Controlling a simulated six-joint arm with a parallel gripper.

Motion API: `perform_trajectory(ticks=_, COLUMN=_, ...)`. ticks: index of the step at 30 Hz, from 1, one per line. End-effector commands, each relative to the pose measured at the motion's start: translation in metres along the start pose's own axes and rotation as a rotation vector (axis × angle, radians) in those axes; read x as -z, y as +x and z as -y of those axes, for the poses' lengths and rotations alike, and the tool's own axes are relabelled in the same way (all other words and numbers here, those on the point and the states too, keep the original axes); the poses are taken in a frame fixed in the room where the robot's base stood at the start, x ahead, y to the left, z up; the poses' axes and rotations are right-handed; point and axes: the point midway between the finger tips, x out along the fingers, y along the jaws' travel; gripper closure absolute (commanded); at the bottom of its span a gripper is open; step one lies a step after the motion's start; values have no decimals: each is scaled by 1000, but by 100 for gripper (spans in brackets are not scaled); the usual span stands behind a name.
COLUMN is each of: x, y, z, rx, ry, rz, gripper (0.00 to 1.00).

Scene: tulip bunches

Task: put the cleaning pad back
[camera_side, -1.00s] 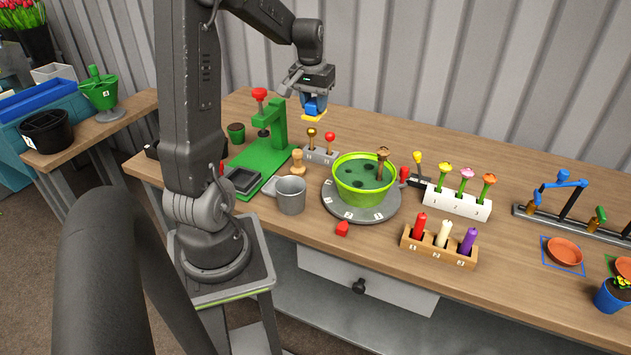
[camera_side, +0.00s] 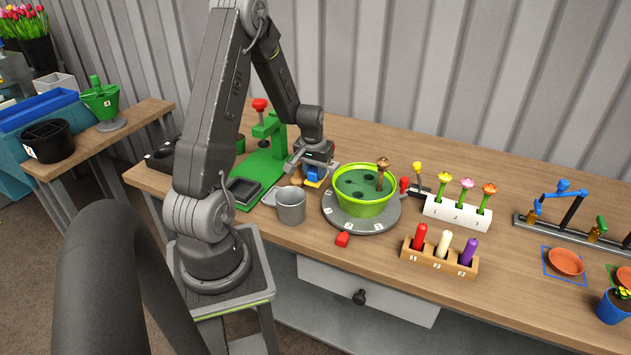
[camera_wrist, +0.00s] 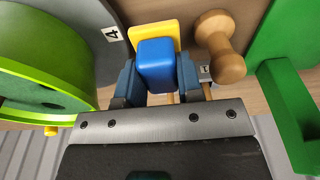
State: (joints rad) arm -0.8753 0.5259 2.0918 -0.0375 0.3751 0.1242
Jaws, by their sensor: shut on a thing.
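My gripper (camera_side: 313,172) is shut on the blue handle of the cleaning pad (camera_wrist: 157,62), which has a yellow base. In the wrist view the handle sits between both fingers of my gripper (camera_wrist: 157,80). In the side view the cleaning pad (camera_side: 312,182) is low over the table, between the grey mug and the green bowl. I cannot tell whether its yellow base touches the table. A small numbered holder behind it is mostly hidden by my gripper in the side view; a "1" label (camera_wrist: 204,73) shows beside the right finger.
A wooden knobbed tool (camera_wrist: 221,47) stands close right of the pad. The green bowl (camera_side: 365,205) on a grey turntable (camera_side: 333,212) is close on the other side. A green press (camera_side: 268,150) and grey mug (camera_side: 291,206) are also near.

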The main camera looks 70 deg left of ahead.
Motion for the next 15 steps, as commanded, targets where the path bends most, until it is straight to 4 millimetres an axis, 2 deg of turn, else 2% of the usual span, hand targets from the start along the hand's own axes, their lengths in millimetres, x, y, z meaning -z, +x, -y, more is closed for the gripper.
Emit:
perform_trajectory(ticks=7, x=-5, y=32, z=0, rx=0, ry=0, rz=3, gripper=86)
perform_trajectory(ticks=15, x=-5, y=37, z=0, rx=0, ry=0, rz=-1, gripper=86)
